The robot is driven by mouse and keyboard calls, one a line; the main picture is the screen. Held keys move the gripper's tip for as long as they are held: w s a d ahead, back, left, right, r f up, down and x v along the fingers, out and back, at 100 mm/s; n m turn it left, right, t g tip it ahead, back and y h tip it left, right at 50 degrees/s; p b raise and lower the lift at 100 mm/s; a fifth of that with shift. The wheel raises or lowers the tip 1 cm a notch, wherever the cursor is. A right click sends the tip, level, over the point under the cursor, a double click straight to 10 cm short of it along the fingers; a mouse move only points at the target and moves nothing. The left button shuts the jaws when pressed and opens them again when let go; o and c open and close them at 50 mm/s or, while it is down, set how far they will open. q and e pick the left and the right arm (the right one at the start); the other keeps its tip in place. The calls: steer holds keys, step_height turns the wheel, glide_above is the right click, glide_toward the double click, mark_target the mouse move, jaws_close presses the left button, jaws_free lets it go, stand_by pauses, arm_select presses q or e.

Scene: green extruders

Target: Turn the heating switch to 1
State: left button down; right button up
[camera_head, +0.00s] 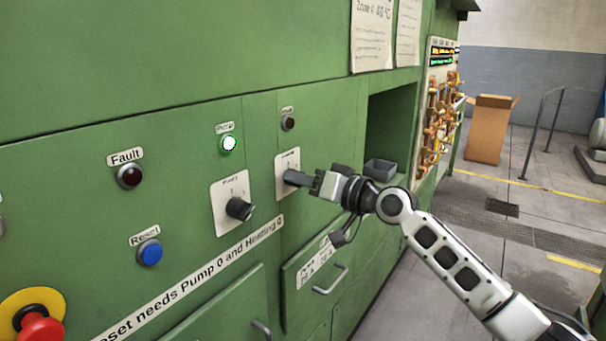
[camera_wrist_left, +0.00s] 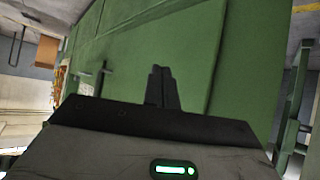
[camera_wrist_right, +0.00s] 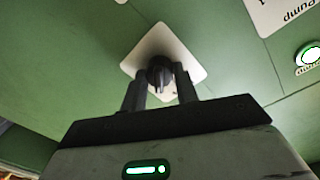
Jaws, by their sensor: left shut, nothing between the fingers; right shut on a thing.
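The heating switch is a black knob (camera_wrist_right: 159,73) on a white plate (camera_head: 287,160), right of the pump switch on the green panel. My right gripper (camera_head: 293,178) reaches the plate from the right and hides most of the knob in the head view. In the right wrist view its two fingers (camera_wrist_right: 161,88) are shut on the knob, one on each side. The knob's exact setting cannot be read. My left gripper (camera_wrist_left: 161,88) shows only in the left wrist view, shut and empty, with green panelling beyond it.
The pump switch (camera_head: 239,208) sits close to the left on its own plate. A lit green lamp (camera_head: 229,144), a dark fault lamp (camera_head: 130,176), a blue reset button (camera_head: 150,252) and a red emergency stop (camera_head: 40,327) are further left. A drawer handle (camera_head: 331,281) sticks out below.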

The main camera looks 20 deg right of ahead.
arm_select(q)
steer(key=shift+s+a+r+p, duration=0.1)
steer(key=shift+a+r+p, duration=0.15)
steer(key=shift+p, duration=0.4)
arm_select(e)
steer(key=m, duration=0.3)
steer(key=o, duration=1)
arm_select(q)
steer(key=shift+r, duration=0.1)
arm_select(e)
steer(key=shift+d, duration=0.1)
arm_select(q)
steer(key=shift+d+f+b, duration=0.25)
steer(key=shift+f+b, duration=0.35)
steer(key=shift+b, duration=0.6)
steer(key=shift+d+f+b, duration=0.2)
steer(key=shift+f+b, duration=0.35)
steer(key=shift+b, duration=0.6)
arm_select(e)
steer(key=shift+v, duration=8)
